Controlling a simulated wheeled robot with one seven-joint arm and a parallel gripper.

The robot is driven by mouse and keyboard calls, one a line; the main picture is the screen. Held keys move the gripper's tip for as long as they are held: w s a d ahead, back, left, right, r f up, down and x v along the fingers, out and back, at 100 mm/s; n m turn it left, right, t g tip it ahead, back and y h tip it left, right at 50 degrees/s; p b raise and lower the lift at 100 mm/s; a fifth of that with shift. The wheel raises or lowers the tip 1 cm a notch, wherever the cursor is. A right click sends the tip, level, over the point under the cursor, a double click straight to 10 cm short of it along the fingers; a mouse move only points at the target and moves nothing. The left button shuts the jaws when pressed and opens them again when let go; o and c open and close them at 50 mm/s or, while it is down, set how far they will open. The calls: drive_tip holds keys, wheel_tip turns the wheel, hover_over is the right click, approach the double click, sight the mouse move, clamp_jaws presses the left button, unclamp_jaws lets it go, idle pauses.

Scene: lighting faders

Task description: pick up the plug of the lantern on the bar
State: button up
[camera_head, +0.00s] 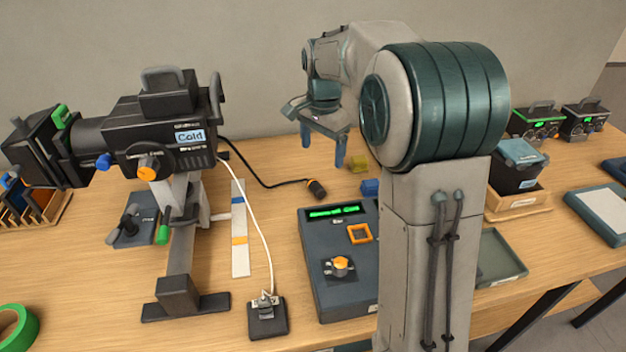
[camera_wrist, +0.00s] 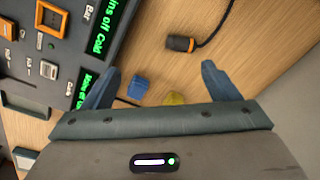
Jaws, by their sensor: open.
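The lantern (camera_head: 165,135) is a black spotlight with a "Cold" label, mounted on a grey stand at the left in the head view. A black cable runs from it across the table to its plug (camera_head: 316,188), a dark cylinder with an orange band. The plug lies on the wood, and it also shows in the wrist view (camera_wrist: 181,43) with its cable leading up. My gripper (camera_head: 322,147) is open and empty above the table. In the wrist view, the plug lies beyond the blue fingertips (camera_wrist: 160,69), apart from them.
A dark console (camera_head: 335,285) with green displays stands right of the lantern, partly hidden by my arm. Blue (camera_wrist: 138,87) and yellow (camera_wrist: 174,98) blocks lie near the fingers. A white cable runs to a black socket box (camera_head: 267,318). Wood around the plug is clear.

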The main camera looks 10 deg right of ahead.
drive_tip(key=w+f+m, duration=0.3)
drive_tip(key=w, duration=0.3)
hover_over(316, 183)
drive_tip(key=shift+g, duration=0.3)
wheel_tip(316, 183, down, 8)
drive_tip(key=shift+w+d+f, duration=0.1)
drive_tip(key=shift+d, duration=0.05)
drive_tip(key=shift+s+f+p, duration=0.2)
drive_tip(key=shift+f+p, duration=0.5)
drive_tip(key=shift+f, duration=2)
drive_tip(key=c, duration=1.1)
